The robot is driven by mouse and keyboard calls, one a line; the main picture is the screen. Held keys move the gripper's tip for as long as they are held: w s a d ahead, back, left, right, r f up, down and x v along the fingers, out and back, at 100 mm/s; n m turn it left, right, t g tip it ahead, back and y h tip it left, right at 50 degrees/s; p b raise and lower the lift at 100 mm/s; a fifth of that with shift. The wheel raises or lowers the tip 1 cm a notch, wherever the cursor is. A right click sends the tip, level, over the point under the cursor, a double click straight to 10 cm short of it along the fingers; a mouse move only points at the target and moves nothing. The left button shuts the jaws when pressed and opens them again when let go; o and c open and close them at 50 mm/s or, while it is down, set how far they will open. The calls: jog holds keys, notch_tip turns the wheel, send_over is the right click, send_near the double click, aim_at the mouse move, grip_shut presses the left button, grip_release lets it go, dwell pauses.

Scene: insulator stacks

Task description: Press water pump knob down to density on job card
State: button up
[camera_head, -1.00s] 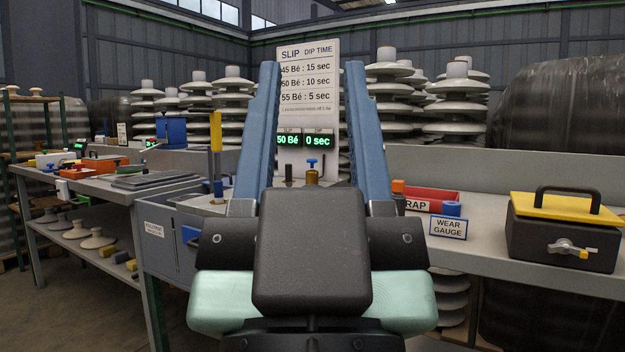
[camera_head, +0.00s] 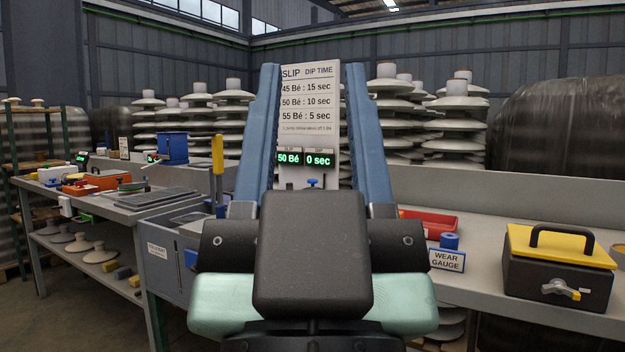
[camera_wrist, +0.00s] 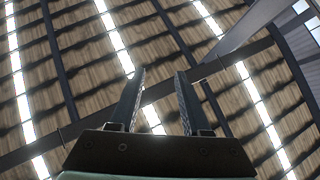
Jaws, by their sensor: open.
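The white slip board (camera_head: 308,122) stands behind my gripper (camera_head: 313,72) in the head view, listing 45 Bé: 15 sec, 50 Bé: 10 sec and 55 Bé: 5 sec. Below the list, green displays read 50 Bé (camera_head: 289,158) and 0 sec (camera_head: 319,159). A small blue knob (camera_head: 313,182) shows just above my wrist housing; what lies under it is hidden. My gripper points up with its two blue fingers apart and empty, on either side of the board in the picture. The wrist view shows the open fingers (camera_wrist: 160,76) against the roof. No separate job card is identifiable.
A yellow upright handle (camera_head: 218,155) stands left of my gripper. The right bench holds a red tray (camera_head: 430,222), a wear gauge sign (camera_head: 447,260) and a black box with yellow lid (camera_head: 560,262). The left bench (camera_head: 125,212) holds plates and small tools. Insulator stacks stand behind.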

grip_shut()
dwell(1.8)
